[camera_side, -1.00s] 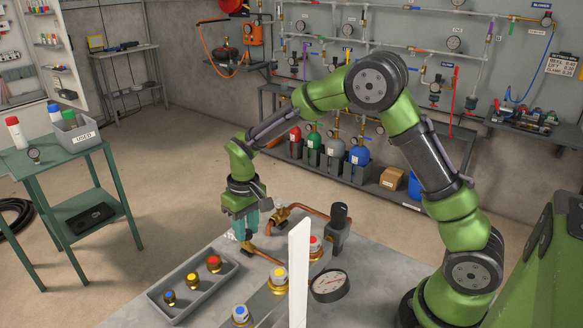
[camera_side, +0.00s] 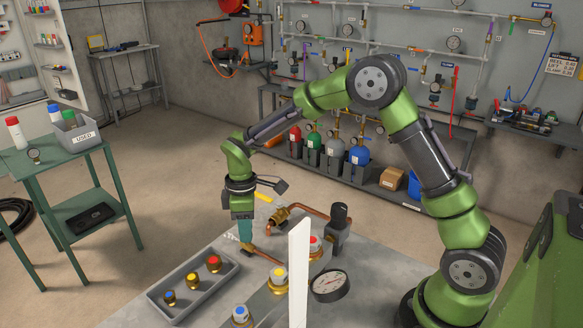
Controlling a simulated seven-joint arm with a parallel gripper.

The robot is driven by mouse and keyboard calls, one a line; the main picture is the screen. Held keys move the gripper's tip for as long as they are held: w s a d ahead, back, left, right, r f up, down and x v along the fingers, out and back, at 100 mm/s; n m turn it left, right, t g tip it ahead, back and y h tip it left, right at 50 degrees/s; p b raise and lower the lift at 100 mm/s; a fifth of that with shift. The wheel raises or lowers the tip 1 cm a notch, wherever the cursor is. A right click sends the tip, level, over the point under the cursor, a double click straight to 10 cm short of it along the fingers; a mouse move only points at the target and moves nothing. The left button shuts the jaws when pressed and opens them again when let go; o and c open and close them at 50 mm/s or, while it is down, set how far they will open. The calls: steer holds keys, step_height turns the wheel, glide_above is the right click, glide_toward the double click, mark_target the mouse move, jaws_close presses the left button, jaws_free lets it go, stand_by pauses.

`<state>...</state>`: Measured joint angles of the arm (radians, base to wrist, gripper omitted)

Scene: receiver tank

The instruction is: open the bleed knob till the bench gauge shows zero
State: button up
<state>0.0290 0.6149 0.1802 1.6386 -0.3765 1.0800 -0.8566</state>
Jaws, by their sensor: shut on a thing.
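The bench gauge (camera_side: 330,286) lies face up at the bench's right part, with a white dial and black rim. Its needle is too small to read. A brass fitting (camera_side: 280,217) with copper pipe stands just right of the gripper.
A grey tray (camera_side: 178,312) with red, yellow and blue capped fittings lies on the bench's left. A white upright panel (camera_side: 299,270) and a black-topped regulator (camera_side: 340,225) stand near the gauge. A green table (camera_side: 55,165) is at left, with open floor between.

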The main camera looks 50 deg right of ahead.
steer(key=shift+r+n, duration=0.1)
steer(key=shift+n, duration=0.3)
jaws_close()
steer(key=o, duration=1.1)
jaws_free()
steer(key=shift+c, duration=0.2)
step_height(320, 180, up, 17)
steer(key=shift+w+d, duration=0.25)
